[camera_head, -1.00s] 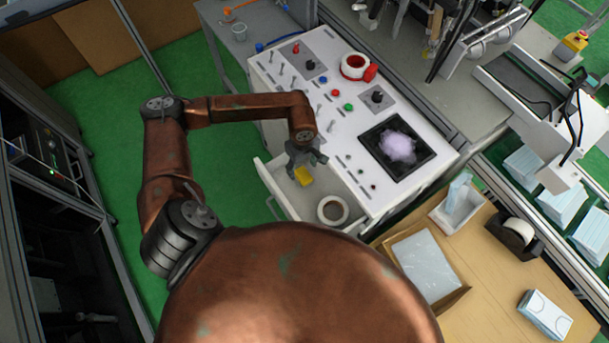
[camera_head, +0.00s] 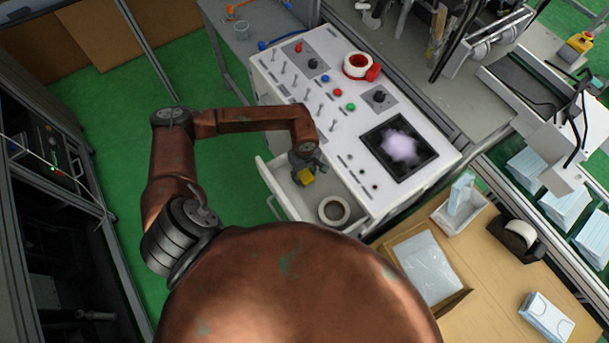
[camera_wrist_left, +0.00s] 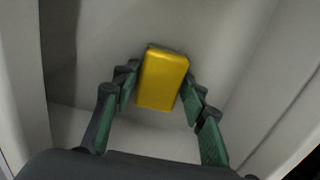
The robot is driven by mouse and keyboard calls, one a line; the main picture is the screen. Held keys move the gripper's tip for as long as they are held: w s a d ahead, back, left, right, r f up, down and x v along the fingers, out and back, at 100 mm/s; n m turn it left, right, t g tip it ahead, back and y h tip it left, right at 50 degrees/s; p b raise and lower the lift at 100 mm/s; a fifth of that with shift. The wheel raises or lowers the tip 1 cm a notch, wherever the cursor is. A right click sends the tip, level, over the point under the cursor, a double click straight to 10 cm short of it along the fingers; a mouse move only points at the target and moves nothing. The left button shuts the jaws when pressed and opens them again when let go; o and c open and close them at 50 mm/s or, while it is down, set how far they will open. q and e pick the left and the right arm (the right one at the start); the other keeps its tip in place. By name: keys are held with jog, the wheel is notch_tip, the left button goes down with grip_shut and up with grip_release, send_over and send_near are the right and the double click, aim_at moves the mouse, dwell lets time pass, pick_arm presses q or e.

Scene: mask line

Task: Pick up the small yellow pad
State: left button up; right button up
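The small yellow pad (camera_head: 307,177) is in the open white drawer (camera_head: 278,195) under the control panel. In the left wrist view the yellow pad (camera_wrist_left: 162,80) lies between the fingertips of my left gripper (camera_wrist_left: 161,82), with a dark, green-lined finger close along each side. I cannot tell whether both fingers press on it or whether it rests on the drawer floor. In the head view my left gripper (camera_head: 306,173) is down in the drawer and partly hides the pad. My right gripper is not in view.
A white tape roll (camera_head: 334,210) lies in the drawer beside the gripper. The drawer walls stand close around it. The white control panel (camera_head: 345,115) with switches and buttons is just behind. A wooden table (camera_head: 490,285) with trays is at the lower right.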

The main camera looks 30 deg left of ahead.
aim_at(305, 174)
pick_arm(q)
jog(key=c, duration=0.7)
jog(key=shift+c, duration=0.2)
jog(key=shift+r, duration=0.6)
notch_tip(305, 174, up, 2)
jog(key=shift+d+r, duration=0.1)
jog(key=shift+r, duration=0.15)
jog(key=s+d+r+p, duration=0.2)
jog(key=s+d+r, duration=0.7)
jog(key=s, duration=0.1)
jog(key=shift+s+d+r, duration=0.15)
